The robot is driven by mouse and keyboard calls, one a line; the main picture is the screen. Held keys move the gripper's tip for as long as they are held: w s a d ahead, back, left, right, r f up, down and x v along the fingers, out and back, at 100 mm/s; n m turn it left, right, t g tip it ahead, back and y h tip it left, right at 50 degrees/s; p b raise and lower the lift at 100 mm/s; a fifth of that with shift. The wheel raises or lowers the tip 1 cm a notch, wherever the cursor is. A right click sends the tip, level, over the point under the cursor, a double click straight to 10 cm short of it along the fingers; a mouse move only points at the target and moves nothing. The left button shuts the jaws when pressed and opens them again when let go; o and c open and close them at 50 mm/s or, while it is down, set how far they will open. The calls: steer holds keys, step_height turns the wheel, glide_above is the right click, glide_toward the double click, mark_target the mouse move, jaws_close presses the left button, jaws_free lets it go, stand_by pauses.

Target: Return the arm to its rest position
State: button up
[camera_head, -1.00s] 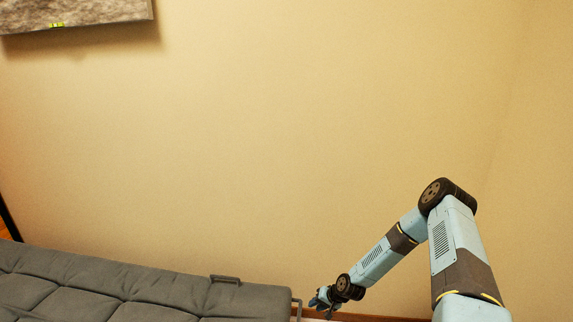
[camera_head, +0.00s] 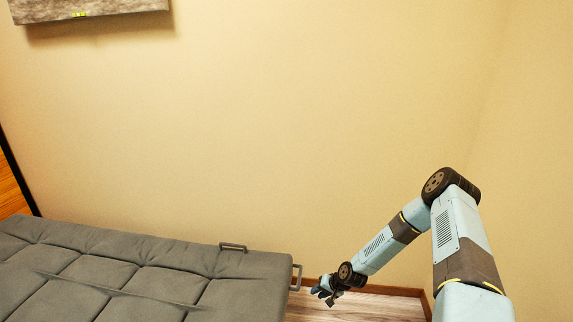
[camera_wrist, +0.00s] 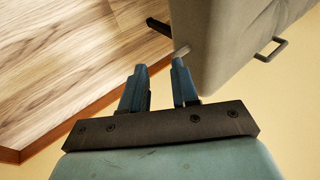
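My arm (camera_head: 376,248) is light blue and dark brown. It rises at the right of the head view, bends at a dark elbow joint, and reaches down and left. My gripper (camera_head: 325,290) hangs low, just right of the grey couch's end. In the wrist view my gripper (camera_wrist: 159,66) shows two blue fingers with a clear gap between them and nothing held. The fingertips point toward the couch's corner and a dark leg; whether they touch it I cannot tell.
A grey cushioned couch (camera_head: 165,262) with metal handles fills the lower left. Wood floor (camera_head: 360,307) shows below the arm, edged by a brown baseboard. A plain yellow wall (camera_head: 270,120) stands behind, with a grey stone-like panel (camera_head: 110,9) at upper left.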

steer(key=w+d+r+n+h, duration=0.15)
steer(key=d+r, duration=0.25)
steer(key=r, duration=0.7)
steer(key=w+d+r+n+h, duration=0.1)
steer(key=d+r+h, duration=0.15)
steer(key=r, duration=0.85)
steer(key=s+d+r+h, duration=0.1)
steer(key=s+d+r, duration=0.15)
steer(key=r, duration=0.85)
steer(key=s+d+r+h, duration=0.1)
steer(key=s+r, duration=0.2)
steer(key=r, duration=0.9)
steer(key=s+r+h, duration=0.1)
steer(key=s+r, duration=1.2)
steer(key=r, duration=0.4)
steer(key=s+r+t, duration=0.1)
steer(key=s+r, duration=0.3)
steer(key=s, duration=0.6)
steer(key=s+r+t+y, duration=0.1)
steer(key=s+r, duration=0.2)
steer(key=s, duration=0.7)
steer(key=shift+r, duration=0.35)
